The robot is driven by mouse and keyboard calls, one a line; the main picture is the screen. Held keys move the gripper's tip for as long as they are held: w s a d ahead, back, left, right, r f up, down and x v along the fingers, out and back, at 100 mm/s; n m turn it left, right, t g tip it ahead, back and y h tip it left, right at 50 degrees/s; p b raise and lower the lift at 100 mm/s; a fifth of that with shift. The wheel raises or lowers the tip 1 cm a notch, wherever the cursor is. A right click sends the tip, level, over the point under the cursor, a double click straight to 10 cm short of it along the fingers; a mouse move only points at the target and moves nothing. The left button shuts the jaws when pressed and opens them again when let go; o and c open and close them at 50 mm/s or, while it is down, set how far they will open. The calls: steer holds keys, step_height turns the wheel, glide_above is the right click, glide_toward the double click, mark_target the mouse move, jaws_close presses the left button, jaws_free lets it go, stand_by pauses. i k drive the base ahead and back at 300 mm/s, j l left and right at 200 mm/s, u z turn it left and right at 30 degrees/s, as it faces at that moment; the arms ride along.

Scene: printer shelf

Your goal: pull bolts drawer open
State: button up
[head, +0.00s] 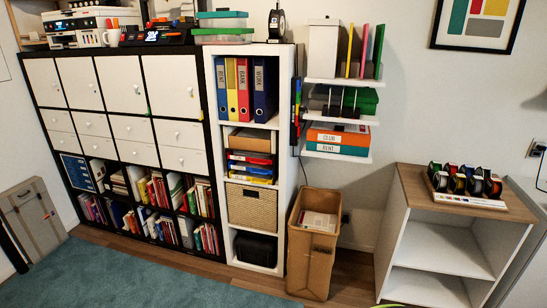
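A dark shelf unit (208,110) with white fronts stands at the left in the head view. Below its tall white doors (172,85) are two rows of small white drawers with round knobs, such as an upper-row drawer (170,133) and a lower-row drawer (196,160) at the right end. All these drawers look shut. I can read no label on them, so I cannot tell which is the bolts drawer. My gripper is not in view.
A teal rug (90,280) lies before the shelf unit and looks clear. A narrow white shelf (282,140) with binders adjoins it. A brown paper bin (309,265) stands on the wood floor. A low cabinet (412,195) with several dark-rimmed spools stands at the right.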

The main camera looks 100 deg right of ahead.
mark_target(186, 160)
steer(key=z, duration=2.7)
steer(key=i+l+u, duration=0.4)
steer(key=u, duration=0.15)
steer(key=i+l+u, duration=0.2)
steer(key=i+u, duration=0.2)
steer(key=i+l+u, duration=1.1)
steer(key=l+u, duration=0.15)
steer(key=l, duration=0.15)
steer(key=i+l+u, duration=0.2)
steer(key=l+u, duration=0.2)
steer(key=l, duration=0.2)
